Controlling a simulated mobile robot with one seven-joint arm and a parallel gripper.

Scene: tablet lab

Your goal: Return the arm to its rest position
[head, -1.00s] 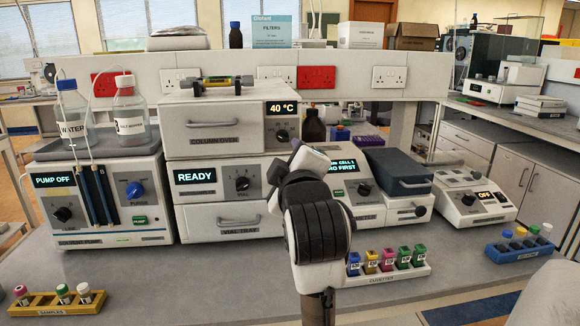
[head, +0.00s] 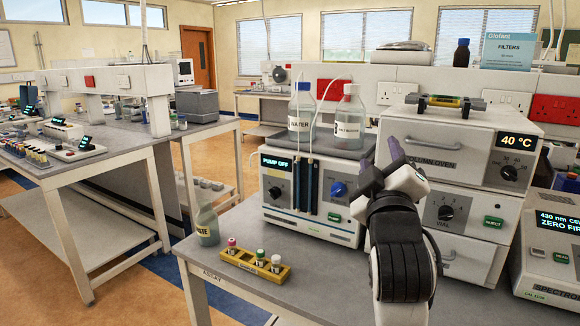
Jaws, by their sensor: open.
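My gripper (head: 389,160) is in the head view, raised in front of the column oven stack. Its two dark purple fingertips point up and away from me, with a gap between them and nothing seen held. My black and white wrist and arm rise from the bottom edge, right of centre. They hide part of the vial and oven units (head: 480,145) behind.
The solvent pump (head: 313,190) carries two bottles, water (head: 301,112) and another (head: 350,118). A yellow sample rack (head: 256,268) and a waste bottle (head: 206,226) stand near the bench's left end. The spectrometer (head: 548,250) is at right. Another bench (head: 110,150) stands left across an open floor aisle.

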